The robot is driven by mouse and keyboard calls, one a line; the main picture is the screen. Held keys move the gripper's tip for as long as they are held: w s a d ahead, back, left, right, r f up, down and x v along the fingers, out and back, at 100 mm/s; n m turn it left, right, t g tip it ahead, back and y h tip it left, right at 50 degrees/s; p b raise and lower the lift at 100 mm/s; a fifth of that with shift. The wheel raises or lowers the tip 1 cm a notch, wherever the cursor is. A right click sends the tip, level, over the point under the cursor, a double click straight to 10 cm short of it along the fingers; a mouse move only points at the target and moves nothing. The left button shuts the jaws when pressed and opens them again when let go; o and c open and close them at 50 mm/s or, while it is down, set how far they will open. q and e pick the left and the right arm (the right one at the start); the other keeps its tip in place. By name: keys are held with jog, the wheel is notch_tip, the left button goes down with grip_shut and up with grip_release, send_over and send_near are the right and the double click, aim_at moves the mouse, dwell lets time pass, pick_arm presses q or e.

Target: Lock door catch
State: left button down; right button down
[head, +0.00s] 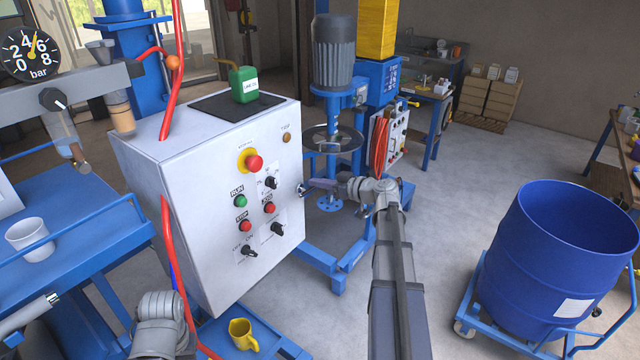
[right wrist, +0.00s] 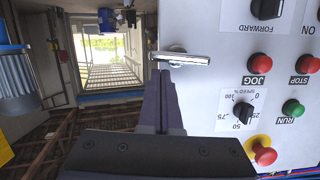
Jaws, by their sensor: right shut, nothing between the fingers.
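The door catch is a small silver bar handle (head: 301,189) on the right edge of the white control cabinet's front (head: 215,190). In the right wrist view the catch (right wrist: 180,58) lies crosswise on its round base, near the cabinet edge. My right gripper (head: 312,185) is shut and empty, with its fingertips at the catch. In the right wrist view the gripper's fingertips (right wrist: 166,74) are together just at the bar; I cannot tell whether they touch it.
The cabinet front carries several buttons and knobs, including a red emergency stop (head: 254,162). A red hose (head: 172,270) hangs at its left. The mixer (head: 333,70) stands just behind, and a blue drum (head: 545,265) stands at right. Floor between them is free.

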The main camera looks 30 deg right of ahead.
jog(key=shift+w+d+f+m+y+b, duration=0.2)
jog(key=shift+f+m+y+b, duration=0.25)
jog(key=shift+m, duration=0.55)
dwell(0.6)
jog(key=shift+d+f+m+y+b, duration=0.1)
jog(key=shift+f+m+y+b, duration=0.45)
jog(key=shift+m+b, duration=0.95)
jog(key=shift+a+f+m+y+b, duration=0.1)
jog(key=shift+f+m+y+b, duration=0.75)
jog(key=shift+m, duration=1.05)
jog(key=shift+d+f+m+y+b, duration=0.15)
jog(key=shift+f+m+b, duration=0.25)
jog(key=shift+m+b, duration=1.2)
jog(key=shift+s+f+m, duration=0.1)
jog(key=shift+m, duration=0.4)
jog(key=shift+a+f+t+b, duration=0.15)
jog(key=shift+a+t+b, duration=0.15)
jog(key=shift+b, duration=0.15)
dwell(0.4)
